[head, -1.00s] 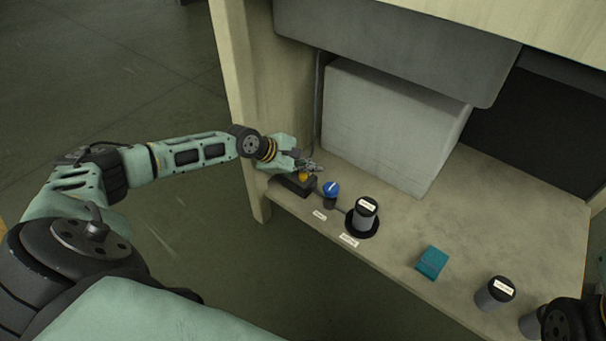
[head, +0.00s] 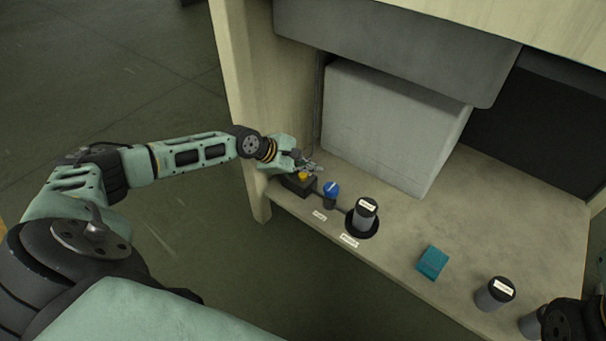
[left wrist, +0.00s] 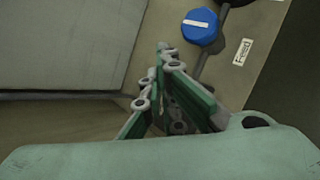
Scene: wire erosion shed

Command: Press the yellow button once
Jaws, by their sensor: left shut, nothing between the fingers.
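The yellow button (head: 304,175) sits on a dark box (head: 300,187) near the left end of the shelf in the head view. My left gripper (head: 313,168) is shut and empty, with its fingers just above and beside the button. I cannot tell whether the fingers touch it. In the left wrist view the shut fingertips (left wrist: 163,52) show near a blue knob, and the yellow button is hidden there. At the lower right of the head view a dark part of my right arm shows, but its gripper does not.
The blue knob (head: 331,190) stands right of the button; it also shows in the left wrist view (left wrist: 200,26). A labelled dark-topped cylinder (head: 365,213), a teal block (head: 432,262) and another cylinder (head: 495,293) stand further right. A pale box (head: 390,125) stands behind. A post (head: 238,100) rises at left.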

